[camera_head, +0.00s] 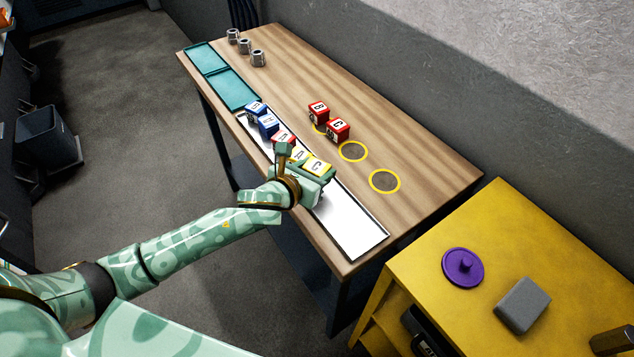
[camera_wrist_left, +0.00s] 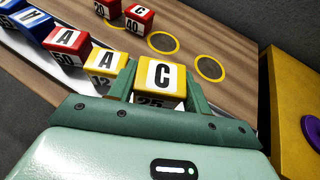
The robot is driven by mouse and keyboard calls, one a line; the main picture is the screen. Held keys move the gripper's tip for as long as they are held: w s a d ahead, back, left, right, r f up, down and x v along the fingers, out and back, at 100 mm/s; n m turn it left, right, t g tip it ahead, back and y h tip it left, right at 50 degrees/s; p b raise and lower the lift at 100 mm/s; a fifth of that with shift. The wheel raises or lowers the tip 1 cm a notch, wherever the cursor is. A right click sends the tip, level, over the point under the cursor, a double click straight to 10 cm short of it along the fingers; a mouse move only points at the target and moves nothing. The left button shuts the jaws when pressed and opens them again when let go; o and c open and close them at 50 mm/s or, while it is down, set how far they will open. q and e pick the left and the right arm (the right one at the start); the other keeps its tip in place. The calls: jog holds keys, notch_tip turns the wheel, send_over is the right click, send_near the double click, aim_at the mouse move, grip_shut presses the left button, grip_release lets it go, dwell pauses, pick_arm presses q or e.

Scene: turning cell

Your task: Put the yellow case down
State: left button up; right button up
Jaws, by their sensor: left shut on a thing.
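I cannot tell whether the case touches the strip. A second yellow case (camera_wrist_left: 107,66), lettered A with 12, stands close on its left, partly hidden by a finger. My right gripper is out of view.
A red case (camera_wrist_left: 68,44) and blue cases (camera_head: 267,124) continue the row. Red cases (camera_head: 337,130) stand near yellow rings (camera_head: 384,171). Teal trays (camera_head: 235,92) and metal parts (camera_head: 257,58) are at the far end. The strip's near end is bare.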

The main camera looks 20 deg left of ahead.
pick_arm(q)
jog(key=shift+w+f, duration=0.4)
jog(key=shift+f, duration=0.1)
notch_tip(320, 180, down, 3)
jog(key=shift+f+b, duration=0.1)
jog(key=shift+b, duration=0.85)
jog(key=o, duration=0.8)
jog(key=shift+s+a+r, duration=0.1)
jog(key=shift+s+r, duration=0.2)
jog(key=shift+s, duration=0.05)
jog(key=p+v, duration=0.3)
jog(key=v, duration=0.8)
